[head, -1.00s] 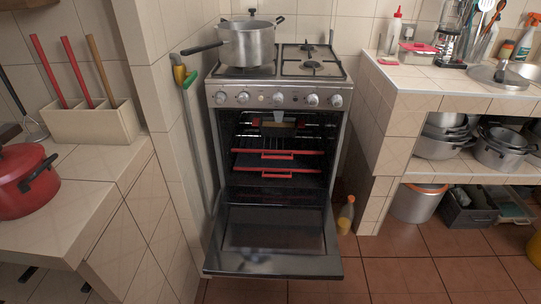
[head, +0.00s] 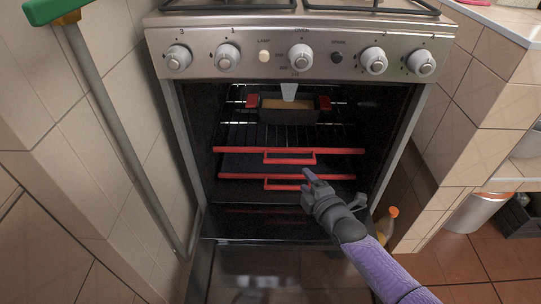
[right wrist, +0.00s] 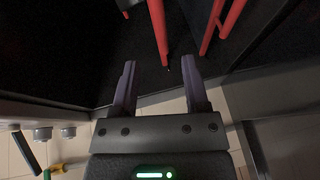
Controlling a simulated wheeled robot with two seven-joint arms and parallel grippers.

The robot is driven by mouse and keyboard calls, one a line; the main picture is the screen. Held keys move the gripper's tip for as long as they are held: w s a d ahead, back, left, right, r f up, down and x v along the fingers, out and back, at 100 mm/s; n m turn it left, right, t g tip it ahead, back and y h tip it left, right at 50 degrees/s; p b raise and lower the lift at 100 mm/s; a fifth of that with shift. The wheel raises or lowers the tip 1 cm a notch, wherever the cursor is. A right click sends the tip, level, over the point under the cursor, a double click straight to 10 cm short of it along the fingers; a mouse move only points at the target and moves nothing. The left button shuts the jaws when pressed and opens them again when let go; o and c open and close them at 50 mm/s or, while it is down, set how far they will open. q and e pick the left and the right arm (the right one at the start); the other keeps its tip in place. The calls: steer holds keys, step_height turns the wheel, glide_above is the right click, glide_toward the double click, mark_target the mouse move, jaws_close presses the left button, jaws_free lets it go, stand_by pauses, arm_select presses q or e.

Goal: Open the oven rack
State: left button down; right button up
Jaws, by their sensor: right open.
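The oven (head: 300,60) stands with its door (head: 270,265) folded down. Inside are two dark pull-out racks with red front bars and red loop handles, an upper one (head: 290,151) and a lower one (head: 290,177). My right gripper (head: 313,182) reaches in from the lower right, its tips near the right end of the lower handle. In the right wrist view the gripper (right wrist: 160,78) is open and empty. A red bar (right wrist: 158,30) comes down between and just beyond its fingertips; I cannot tell if they touch. My left gripper is not in view.
A loaf pan (head: 287,109) with red grips sits on a wire rack above. A green-topped pole (head: 115,120) leans at the left wall. A bottle (head: 386,225) stands on the floor right of the oven. Tiled walls flank both sides.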

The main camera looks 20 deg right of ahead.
mark_target(291, 163)
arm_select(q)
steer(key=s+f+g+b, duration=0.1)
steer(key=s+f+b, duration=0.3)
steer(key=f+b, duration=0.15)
arm_select(e)
steer(key=w, duration=0.3)
steer(key=w+f+b, duration=0.1)
steer(key=w, duration=0.5)
steer(key=shift+d+f, duration=0.25)
steer(key=shift+f, duration=0.05)
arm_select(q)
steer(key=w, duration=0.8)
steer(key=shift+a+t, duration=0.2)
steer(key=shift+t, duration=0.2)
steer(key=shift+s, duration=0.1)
arm_select(e)
jaws_close()
